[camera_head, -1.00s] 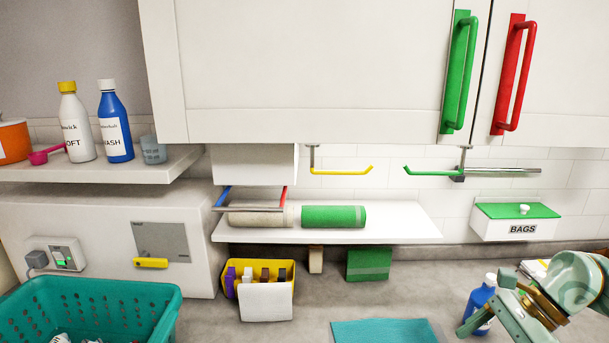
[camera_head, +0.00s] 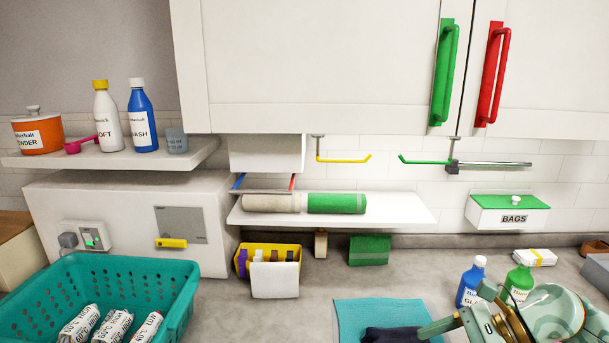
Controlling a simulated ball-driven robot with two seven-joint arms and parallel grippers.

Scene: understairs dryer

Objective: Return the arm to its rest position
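My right arm comes in at the lower right corner, and its pale green gripper (camera_head: 451,308) is in the air over the worktop, in front of the blue bottle and beside the teal cloth. Its two fingers stand apart with nothing seen between them. The gripper and arm hide part of the worktop and the lower part of a green bottle (camera_head: 519,284). My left gripper is not in view.
A blue bottle (camera_head: 471,283) stands close behind the gripper. A teal cloth (camera_head: 375,312) with a dark item (camera_head: 394,335) lies to its left. A teal basket (camera_head: 180,290) stands at left. Cupboards with green (camera_head: 445,75) and red (camera_head: 493,75) handles hang above.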

